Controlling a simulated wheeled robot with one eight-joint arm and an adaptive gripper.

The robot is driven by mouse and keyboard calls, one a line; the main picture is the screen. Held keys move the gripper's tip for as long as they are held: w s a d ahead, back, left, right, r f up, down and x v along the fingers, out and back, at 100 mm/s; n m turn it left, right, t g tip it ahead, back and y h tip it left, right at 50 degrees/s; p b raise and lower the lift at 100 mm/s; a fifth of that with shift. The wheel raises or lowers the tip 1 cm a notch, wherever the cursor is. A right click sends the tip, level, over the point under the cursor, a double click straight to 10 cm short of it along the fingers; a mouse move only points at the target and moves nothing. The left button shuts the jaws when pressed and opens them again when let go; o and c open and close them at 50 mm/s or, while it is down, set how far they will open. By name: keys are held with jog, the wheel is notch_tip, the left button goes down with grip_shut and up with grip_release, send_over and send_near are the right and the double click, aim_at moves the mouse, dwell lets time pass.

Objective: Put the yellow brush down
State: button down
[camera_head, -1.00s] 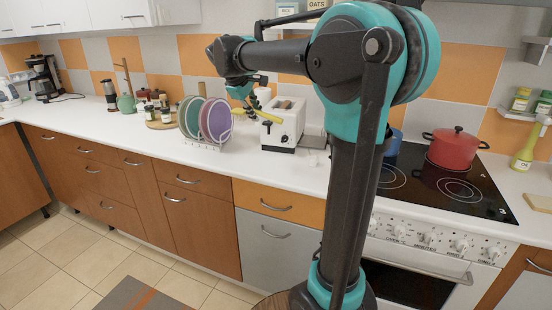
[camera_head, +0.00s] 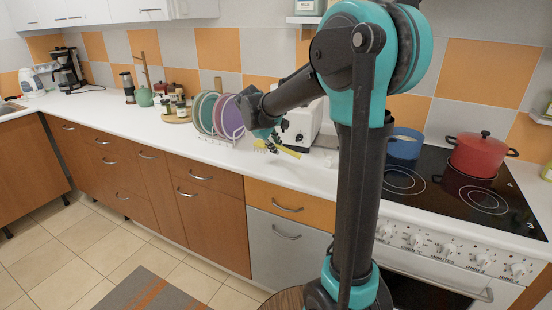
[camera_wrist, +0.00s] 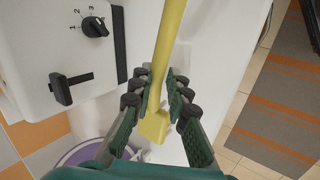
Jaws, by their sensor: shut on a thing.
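The yellow brush (camera_head: 286,151) is in my gripper (camera_head: 270,141), low over the white counter (camera_head: 178,140) in front of the toaster. In the wrist view the brush (camera_wrist: 168,42) runs from the top edge down between the dark green fingers of my gripper (camera_wrist: 157,88). Its wider flat yellow end (camera_wrist: 155,126) shows past the fingers. The fingers are closed around it. I cannot tell whether the brush touches the counter (camera_wrist: 222,50).
The white toaster (camera_head: 303,124) stands close by; its dial side (camera_wrist: 62,45) is left in the wrist view. A rack with a purple plate (camera_head: 230,117) is left of the brush. A blue pot (camera_head: 404,146) and red pot (camera_head: 482,157) stand on the stove. The counter front edge is near.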

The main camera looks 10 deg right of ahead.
jog(key=shift+f, duration=2.35)
jog(key=shift+f, duration=0.15)
jog(key=c, duration=1.7)
grip_release()
jog(key=shift+c, duration=0.2)
jog(key=v, duration=1.2)
jog(key=s+d+f+m+y, duration=0.1)
jog(key=s+d+f+m, duration=0.2)
jog(key=s+f, duration=0.4)
jog(key=s+d+f+m+y, duration=0.2)
jog(key=s+d+f+m, duration=0.1)
jog(key=s+f, duration=0.4)
jog(key=s+d+f+m+y, duration=0.1)
jog(key=s+d+f+m, duration=0.2)
jog(key=s+f, duration=0.4)
jog(key=s, duration=0.4)
jog(key=shift+s+m+y, duration=0.25)
jog(key=shift+m+y, duration=0.05)
